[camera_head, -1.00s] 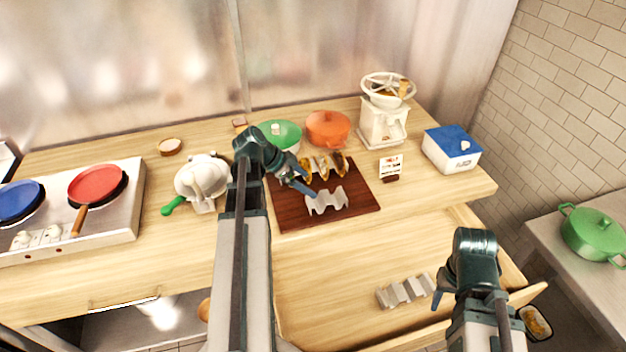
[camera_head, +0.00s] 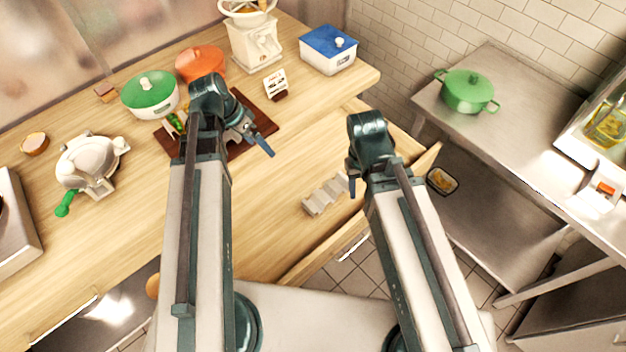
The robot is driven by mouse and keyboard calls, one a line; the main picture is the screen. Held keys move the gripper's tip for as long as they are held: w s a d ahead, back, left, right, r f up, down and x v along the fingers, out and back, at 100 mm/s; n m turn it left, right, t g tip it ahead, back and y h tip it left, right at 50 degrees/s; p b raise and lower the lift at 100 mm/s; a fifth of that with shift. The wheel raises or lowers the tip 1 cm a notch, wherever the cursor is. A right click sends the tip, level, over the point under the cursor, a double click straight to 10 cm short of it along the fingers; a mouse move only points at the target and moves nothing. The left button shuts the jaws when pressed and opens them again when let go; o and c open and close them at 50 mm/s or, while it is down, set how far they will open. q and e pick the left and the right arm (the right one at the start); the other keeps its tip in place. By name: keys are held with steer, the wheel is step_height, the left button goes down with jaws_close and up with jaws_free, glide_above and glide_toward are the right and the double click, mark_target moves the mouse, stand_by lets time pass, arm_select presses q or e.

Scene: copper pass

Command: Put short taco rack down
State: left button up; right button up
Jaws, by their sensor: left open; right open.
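A pale wavy taco rack (camera_head: 324,196) lies in the open wooden drawer (camera_head: 300,262) below the counter. My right gripper (camera_head: 353,184) is open just right of it; I cannot tell whether they touch. My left gripper (camera_head: 252,132) is open over the right part of the dark red-brown board (camera_head: 262,119) on the counter. The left arm hides most of the board and what stands on it, including the wavy rack seen there before.
A green-lidded pot (camera_head: 149,94), an orange pot (camera_head: 201,64), a small sign card (camera_head: 275,84), a white grinder (camera_head: 256,45) and a blue-lidded box (camera_head: 328,49) stand around the board. A white press (camera_head: 88,165) is at left. Counter front is clear.

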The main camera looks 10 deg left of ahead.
arm_select(q)
steer(key=s+d+n+y, duration=0.1)
steer(key=s+d+y, duration=0.1)
steer(key=s+d, duration=0.3)
steer(key=s+d+f+n+g+y, duration=0.1)
steer(key=s+d+y, duration=0.2)
steer(key=d, duration=0.9)
steer(key=shift+s+n+g, duration=0.3)
steer(key=shift+s+n, duration=0.1)
steer(key=shift+s, duration=0.45)
steer(key=shift+f, duration=0.15)
arm_select(e)
steer(key=shift+s+d, duration=0.1)
